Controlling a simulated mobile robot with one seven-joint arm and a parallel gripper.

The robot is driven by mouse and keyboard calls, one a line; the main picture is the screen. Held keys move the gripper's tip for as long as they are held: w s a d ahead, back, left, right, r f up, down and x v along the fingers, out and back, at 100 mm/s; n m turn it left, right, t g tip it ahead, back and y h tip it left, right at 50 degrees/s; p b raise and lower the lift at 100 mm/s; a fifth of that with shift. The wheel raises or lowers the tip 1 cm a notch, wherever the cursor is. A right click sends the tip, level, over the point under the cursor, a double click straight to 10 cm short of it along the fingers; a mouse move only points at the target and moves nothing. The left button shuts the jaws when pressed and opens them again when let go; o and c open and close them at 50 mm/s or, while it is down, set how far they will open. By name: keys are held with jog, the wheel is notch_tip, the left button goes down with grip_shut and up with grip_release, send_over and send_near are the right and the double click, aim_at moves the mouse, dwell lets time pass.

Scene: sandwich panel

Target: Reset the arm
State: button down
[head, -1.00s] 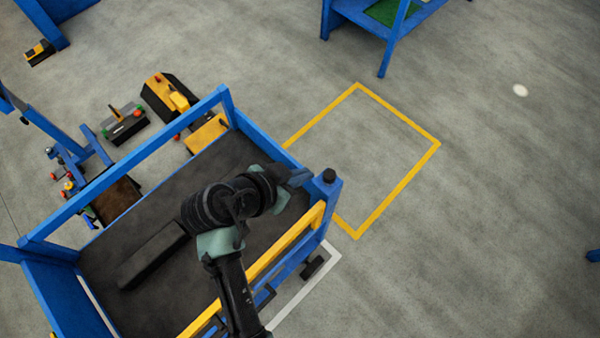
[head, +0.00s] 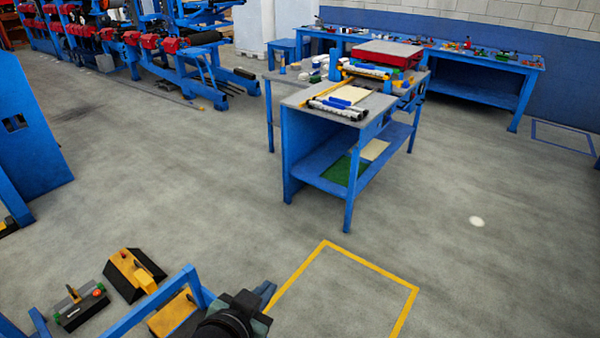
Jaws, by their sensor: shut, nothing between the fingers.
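Part of my dark arm (head: 232,318) shows at the bottom edge of the head view, with a round black joint in front of a blue frame. No gripper fingers can be made out, and the lower part of the arm is cut off by the picture's edge.
The blue frame (head: 140,316) stands at lower left, beside yellow-and-black equipment (head: 132,272). A yellow floor outline (head: 372,264) lies to the right. A blue workbench (head: 330,135) stands beyond. Blue machinery (head: 205,65) lines the back left. The middle floor is clear.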

jog(key=w+d+r+n+t+y, duration=0.15)
jog(key=r+t, duration=0.25)
jog(key=r, duration=0.9)
jog(key=w+d+r+n+t+y, duration=0.15)
jog(key=r+t, duration=0.25)
jog(key=r, duration=1)
jog(key=s+d+r+n+t, duration=0.1)
jog(key=s+r+t, duration=0.3)
jog(key=r, duration=0.7)
jog(key=s+d+r+n+t, duration=0.1)
jog(key=s+r+t, duration=0.3)
jog(key=s+r, duration=0.4)
notch_tip(320, 180, up, 3)
jog(key=shift+s+d+r+n, duration=0.1)
jog(key=shift+s+d+n, duration=0.15)
jog(key=shift+d+n, duration=0.25)
jog(key=shift+d, duration=0.1)
